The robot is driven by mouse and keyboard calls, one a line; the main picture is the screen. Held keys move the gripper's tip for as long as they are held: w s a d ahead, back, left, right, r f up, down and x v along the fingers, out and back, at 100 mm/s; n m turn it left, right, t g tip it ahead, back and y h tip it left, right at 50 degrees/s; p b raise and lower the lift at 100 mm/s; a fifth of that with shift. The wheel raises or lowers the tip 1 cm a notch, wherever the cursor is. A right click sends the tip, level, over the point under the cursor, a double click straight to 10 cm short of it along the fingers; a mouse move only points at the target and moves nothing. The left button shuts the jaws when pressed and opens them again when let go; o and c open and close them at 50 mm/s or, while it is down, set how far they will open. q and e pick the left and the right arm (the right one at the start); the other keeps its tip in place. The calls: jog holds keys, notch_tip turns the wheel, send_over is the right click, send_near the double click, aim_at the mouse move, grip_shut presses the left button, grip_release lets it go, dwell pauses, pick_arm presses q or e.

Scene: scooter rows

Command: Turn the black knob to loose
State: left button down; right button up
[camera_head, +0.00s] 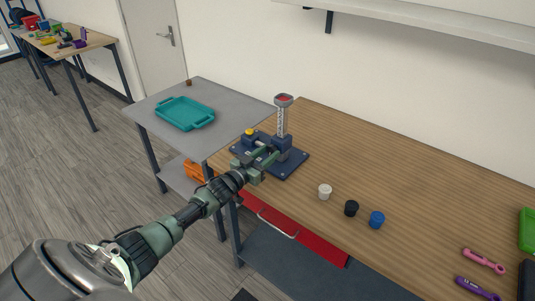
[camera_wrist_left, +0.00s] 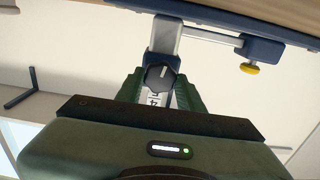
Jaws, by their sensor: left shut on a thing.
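The black knob (camera_wrist_left: 158,78) shows in the left wrist view, on a dark blue housing of the test fixture, with a pale pointer line on its face. Part of a printed label shows beside it. In the head view the fixture's blue base (camera_head: 292,166) stands on the wooden table, and my gripper hides the knob. My left gripper (camera_head: 264,160) reaches in from the front left of the fixture. Its green fingers (camera_wrist_left: 160,92) are on both sides of the knob, shut on it. My right gripper is not in view.
A post with a red-topped head (camera_head: 283,99) rises from the fixture, which also has a yellow knob (camera_head: 250,132). White (camera_head: 325,191), black (camera_head: 351,208) and blue (camera_head: 376,219) small pieces stand to the right. A teal tray (camera_head: 184,113) lies on the grey table.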

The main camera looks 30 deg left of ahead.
pick_arm(q)
jog(key=shift+f+n, duration=0.1)
jog(key=shift+n, duration=0.7)
jog(key=c, duration=0.9)
grip_release()
jog(key=shift+s, duration=0.5)
jog(key=s, duration=0.7)
jog(key=shift+a+b, duration=0.35)
jog(key=shift+b, duration=0.05)
